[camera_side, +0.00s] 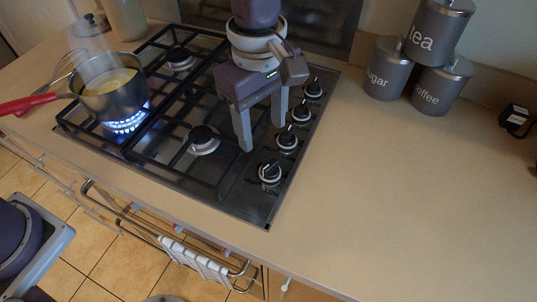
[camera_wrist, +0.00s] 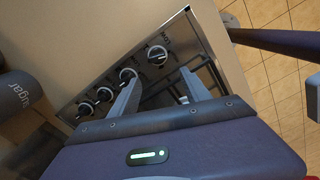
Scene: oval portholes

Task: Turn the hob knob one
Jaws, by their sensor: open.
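Several black hob knobs with pale rings run in a row along the right side of the gas hob (camera_side: 238,196). In the side view they are the front knob (camera_side: 270,173), the second (camera_side: 287,139), the third (camera_side: 301,112) and the rear knob (camera_side: 314,90). I cannot tell which is knob one. In the wrist view the front knob (camera_wrist: 157,55) lies beyond the fingertips, and the others run down to the left. My gripper (camera_side: 262,135) is open and empty, pointing down over the hob beside the knob row. Its fingers also show in the wrist view (camera_wrist: 160,77).
A steaming pan (camera_side: 112,98) with a red handle sits on a lit burner (camera_side: 127,122) at the left. Grey canisters (camera_side: 383,70) stand behind on the right. A whisk (camera_side: 60,73) lies at the left. The counter (camera_side: 390,190) right of the hob is clear.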

